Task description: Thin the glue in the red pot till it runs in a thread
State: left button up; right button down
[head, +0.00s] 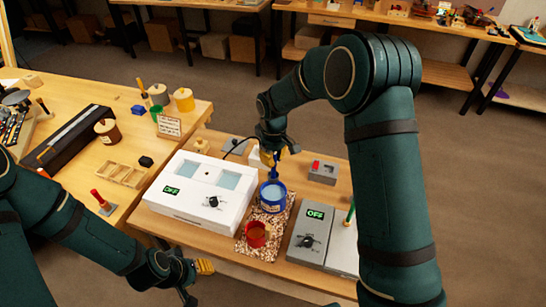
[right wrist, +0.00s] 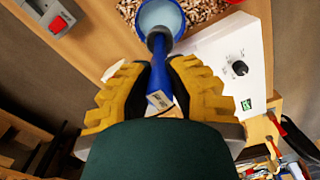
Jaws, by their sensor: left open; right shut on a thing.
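The red pot (head: 257,235) stands on a speckled mat (head: 275,226) and looks dark inside. Behind it on the same mat is a blue pot (head: 272,197) with pale blue liquid; it also shows in the right wrist view (right wrist: 160,17). My right gripper (head: 269,157) is shut on a blue handle (right wrist: 157,75) with a small tag. My left gripper (head: 192,279) is open and empty, low beside the bench's front edge. The glue's thickness cannot be seen.
A white two-window unit (head: 190,205) reading OFF stands left of the mat. A grey unit (head: 310,235) reading OFF stands right, partly near my right arm. A grey box with a red switch (head: 322,172) is behind. Jars and a wooden rack (head: 121,174) are on the left table.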

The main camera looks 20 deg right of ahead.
aim_at(273, 175)
notch_tip(273, 175, down, 11)
jog(key=b, duration=0.7)
jog(key=shift+f+b, duration=0.4)
jog(key=shift+f, duration=0.25)
jog(key=shift+r+p, duration=1.2)
jog(key=shift+r, duration=0.7)
jog(key=shift+r+p, duration=3.1)
jog(key=shift+r, duration=1.95)
jog(key=shift+a+f, duration=0.1)
